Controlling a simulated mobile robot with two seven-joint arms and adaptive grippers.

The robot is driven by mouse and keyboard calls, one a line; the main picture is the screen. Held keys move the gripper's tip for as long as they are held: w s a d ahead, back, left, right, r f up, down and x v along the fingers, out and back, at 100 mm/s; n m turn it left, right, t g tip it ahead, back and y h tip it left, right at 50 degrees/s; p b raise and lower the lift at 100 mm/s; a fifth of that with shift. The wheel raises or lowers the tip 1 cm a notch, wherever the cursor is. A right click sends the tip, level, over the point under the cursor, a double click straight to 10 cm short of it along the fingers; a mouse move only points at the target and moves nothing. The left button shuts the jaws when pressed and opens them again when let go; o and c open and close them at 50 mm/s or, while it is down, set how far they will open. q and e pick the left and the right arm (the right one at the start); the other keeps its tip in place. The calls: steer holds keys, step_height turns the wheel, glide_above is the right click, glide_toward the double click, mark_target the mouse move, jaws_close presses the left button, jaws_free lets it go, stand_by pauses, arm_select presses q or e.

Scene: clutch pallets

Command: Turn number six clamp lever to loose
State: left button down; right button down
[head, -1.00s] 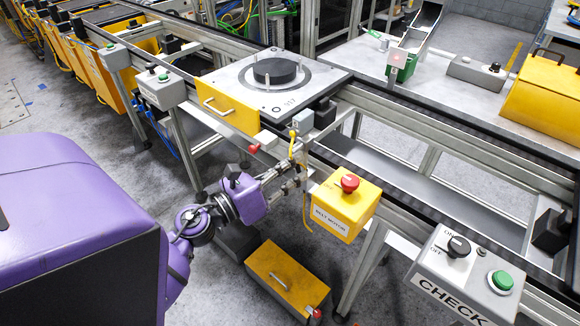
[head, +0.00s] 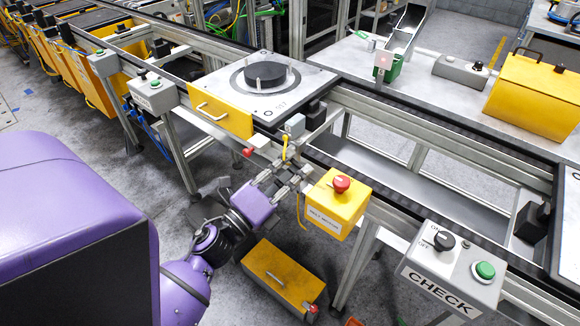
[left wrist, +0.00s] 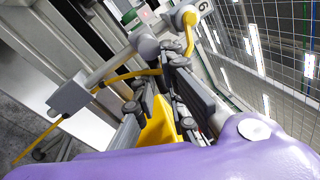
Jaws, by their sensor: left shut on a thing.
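A small grey hub (head: 295,124) on the conveyor's front rail carries a bent yellow lever (head: 285,148) that hangs downward. In the left wrist view the hub (left wrist: 203,7) bears the number 6, and the yellow lever (left wrist: 190,38) curves from it to my fingertips. My left gripper (head: 283,172) is at the lever's lower end, below the rail. It is shut on the lever; its fingertips (left wrist: 174,68) partly hide the lever's end. I cannot read the clamp's loose or tight marks. My right gripper is not in view.
The yellow belt motor box (head: 338,205) with a red button is close right of my gripper. A red knob (head: 247,152) is to its left. A pallet (head: 310,84) with a dark disc sits above. A yellow box (head: 283,278) is below, and a CHECK box (head: 455,268) is right.

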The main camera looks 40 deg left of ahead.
arm_select(q)
steer(key=n, duration=0.1)
steer(key=n+y, duration=0.1)
steer(key=shift+s+f+n+p, duration=0.15)
steer(key=shift+f+n+p, duration=0.05)
steer(key=shift+n+p, duration=0.2)
stand_by(0.3)
steer(key=c, duration=1.9)
jaws_free()
steer(key=shift+r, duration=0.2)
